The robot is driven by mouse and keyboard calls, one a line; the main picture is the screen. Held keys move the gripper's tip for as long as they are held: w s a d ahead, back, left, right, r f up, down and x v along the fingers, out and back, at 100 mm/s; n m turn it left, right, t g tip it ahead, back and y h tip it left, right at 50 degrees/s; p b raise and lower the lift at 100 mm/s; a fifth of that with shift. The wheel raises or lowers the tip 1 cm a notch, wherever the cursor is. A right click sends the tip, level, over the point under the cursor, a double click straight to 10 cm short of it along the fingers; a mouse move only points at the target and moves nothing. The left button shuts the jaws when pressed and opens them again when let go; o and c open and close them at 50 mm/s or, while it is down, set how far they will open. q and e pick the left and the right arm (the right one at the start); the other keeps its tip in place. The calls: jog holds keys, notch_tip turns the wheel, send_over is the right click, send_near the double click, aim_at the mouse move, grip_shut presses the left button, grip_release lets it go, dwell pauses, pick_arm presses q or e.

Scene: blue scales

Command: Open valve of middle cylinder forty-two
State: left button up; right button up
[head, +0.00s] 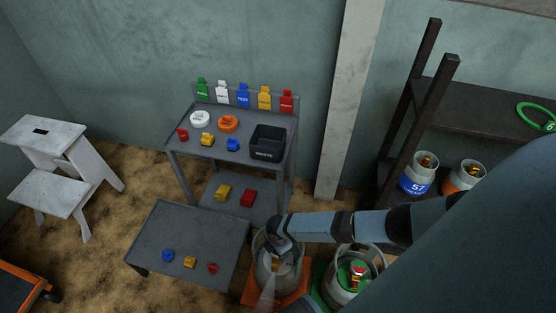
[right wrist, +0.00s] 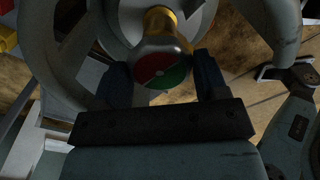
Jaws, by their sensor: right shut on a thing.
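A grey gas cylinder (head: 259,275) with a collar stands on an orange base at the bottom middle of the head view. No number is readable on it. My right arm reaches in from the right, and my right gripper (head: 275,262) points down into the collar. In the right wrist view, the cylinder's valve knob (right wrist: 160,72) has a red and green face and a brass stem. My right gripper (right wrist: 162,82) has its fingers on both sides of the knob and is shut on it. My left gripper is not in view.
A second cylinder (head: 345,292) with a green top and red valve stands close on the right. A low table (head: 190,235) and workbench (head: 225,150) with coloured parts are to the left.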

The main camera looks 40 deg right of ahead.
jog(key=o, duration=0.9)
jog(key=shift+r, duration=0.1)
jog(key=shift+r, duration=0.35)
pick_arm(q)
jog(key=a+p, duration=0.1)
jog(key=p, duration=0.4)
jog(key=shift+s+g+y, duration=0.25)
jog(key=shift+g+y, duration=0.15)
pick_arm(e)
notch_tip(320, 180, up, 13)
jog(key=shift+f, duration=0.1)
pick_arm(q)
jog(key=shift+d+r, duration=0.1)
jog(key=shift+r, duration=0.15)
pick_arm(e)
jog(key=shift+s, duration=0.15)
